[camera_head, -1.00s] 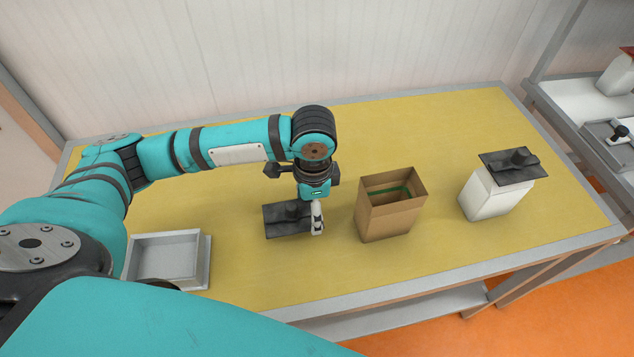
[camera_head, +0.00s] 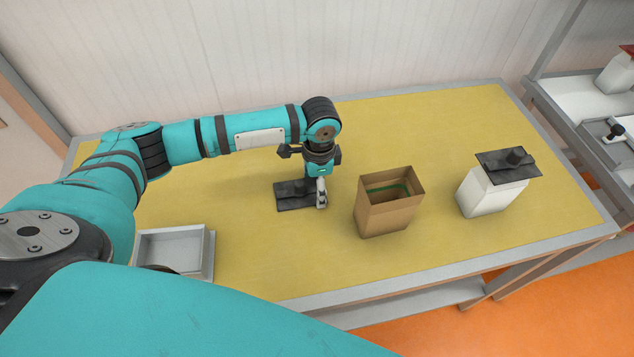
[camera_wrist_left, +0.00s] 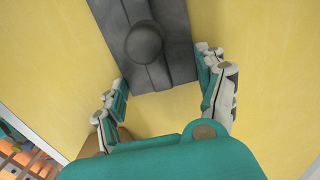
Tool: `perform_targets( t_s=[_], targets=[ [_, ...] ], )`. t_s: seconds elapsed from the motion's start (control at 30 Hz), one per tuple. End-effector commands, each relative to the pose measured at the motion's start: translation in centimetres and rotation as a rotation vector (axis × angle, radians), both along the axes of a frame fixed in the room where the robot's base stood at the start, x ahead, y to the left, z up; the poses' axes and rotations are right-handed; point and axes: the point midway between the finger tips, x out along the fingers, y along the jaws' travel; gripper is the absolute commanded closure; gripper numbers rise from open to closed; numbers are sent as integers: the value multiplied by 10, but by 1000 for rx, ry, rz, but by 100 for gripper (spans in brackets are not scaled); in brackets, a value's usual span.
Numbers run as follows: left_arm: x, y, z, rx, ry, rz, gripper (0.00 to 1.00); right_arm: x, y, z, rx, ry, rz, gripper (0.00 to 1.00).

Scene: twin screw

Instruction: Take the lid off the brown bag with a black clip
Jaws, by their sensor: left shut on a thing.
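The brown bag (camera_head: 386,218) stands upright on the table, its top open and a green band showing inside. A dark lid with a round knob (camera_head: 291,196) is left of the bag, apart from it, over the yellow table; I cannot tell whether it touches the table. My left gripper (camera_head: 321,199) is at the lid's right end. A black clip cannot be told apart from the lid. My right gripper is not in view.
A white bag with a dark lid (camera_head: 490,195) stands right of the brown bag. A grey tray (camera_head: 209,262) is at the table's front left. A shelf (camera_head: 570,105) with more items is at the right. The yellow table (camera_head: 440,130) is clear at the back.

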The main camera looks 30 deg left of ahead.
Motion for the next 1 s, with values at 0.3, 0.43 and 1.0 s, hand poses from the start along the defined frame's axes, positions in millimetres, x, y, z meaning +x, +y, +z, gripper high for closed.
perform_targets(
  t_s=[0.3,0.43,1.0],
  targets=[
    [0,0,-2,0,0,0,4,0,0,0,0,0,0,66],
    [0,0,-2,0,0,0,4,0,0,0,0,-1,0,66],
    [2,-2,70,-1,-5,0,4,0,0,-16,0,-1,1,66]
  ],
)
